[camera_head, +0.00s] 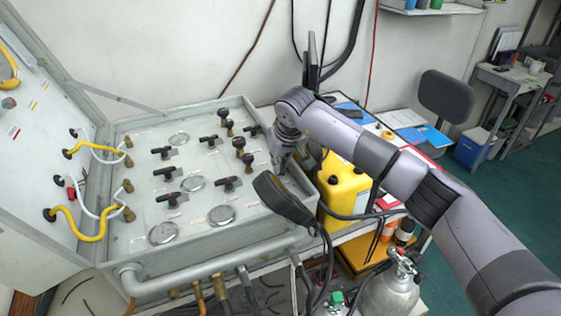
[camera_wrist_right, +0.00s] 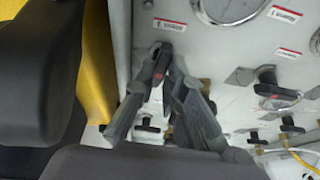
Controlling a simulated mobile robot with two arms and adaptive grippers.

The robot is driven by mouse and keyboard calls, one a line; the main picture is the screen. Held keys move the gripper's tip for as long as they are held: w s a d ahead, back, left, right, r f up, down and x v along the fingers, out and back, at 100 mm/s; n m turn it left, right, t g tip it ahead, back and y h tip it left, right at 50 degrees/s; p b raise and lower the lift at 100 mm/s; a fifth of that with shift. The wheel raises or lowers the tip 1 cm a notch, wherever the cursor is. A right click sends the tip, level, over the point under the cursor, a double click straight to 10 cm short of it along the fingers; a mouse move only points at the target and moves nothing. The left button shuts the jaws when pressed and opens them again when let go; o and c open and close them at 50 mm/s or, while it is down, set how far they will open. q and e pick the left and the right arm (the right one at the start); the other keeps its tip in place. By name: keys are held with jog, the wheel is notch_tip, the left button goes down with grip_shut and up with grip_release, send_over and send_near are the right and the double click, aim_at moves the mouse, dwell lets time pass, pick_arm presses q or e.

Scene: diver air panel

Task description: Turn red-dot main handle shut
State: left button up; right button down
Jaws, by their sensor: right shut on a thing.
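The grey valve panel (camera_head: 150,200) lies in an open case at the left of the head view, with several black handles on it. My right gripper (camera_head: 281,165) is at the panel's right edge, pointing down. In the right wrist view, my right gripper (camera_wrist_right: 160,85) has its two fingers on either side of a black handle with a red mark (camera_wrist_right: 161,62) and is shut on it. The handle is partly hidden between the fingers. In the head view the gripper hides this handle. My left gripper is not in view.
Other black handles, such as one at the panel's middle (camera_head: 229,184), and round gauges (camera_head: 221,215) surround the spot. A black elongated object (camera_head: 284,200) is close to the gripper. A yellow jug (camera_head: 344,193) stands right of the case. A pipe (camera_head: 190,275) runs along its front.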

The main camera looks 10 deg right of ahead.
jog(key=m+b, duration=0.1)
jog(key=m, duration=0.1)
jog(key=m+h+b, duration=0.1)
jog(key=shift+w+a+m+b, duration=0.1)
jog(key=shift+a+m+b, duration=0.1)
jog(key=shift+m+b, duration=0.2)
jog(key=shift+a+m+h+b, duration=0.15)
jog(key=shift+m+h+b, duration=0.35)
jog(key=shift+m, duration=0.4)
jog(key=m+h, duration=0.1)
jog(key=m, duration=0.1)
jog(key=shift+a+m+g+b, duration=0.1)
jog(key=shift+m+g+b, duration=0.2)
jog(key=shift+m, duration=0.1)
jog(key=m, duration=0.1)
jog(key=m+h, duration=0.1)
jog(key=shift+w+a+r+m+g, duration=0.1)
jog(key=shift+w+a+m+g, duration=0.05)
jog(key=shift+m+g, duration=0.15)
jog(key=shift+w+m+g, duration=0.1)
jog(key=shift+m+g, duration=0.2)
jog(key=shift+m, duration=0.6)
jog(key=shift+w+a+m+g+h+p, duration=0.15)
jog(key=shift+m+g+h+p, duration=0.3)
jog(key=shift+m, duration=1.15)
jog(key=shift+w+m+g, duration=0.1)
jog(key=shift+m+g, duration=0.35)
jog(key=shift+m, duration=0.35)
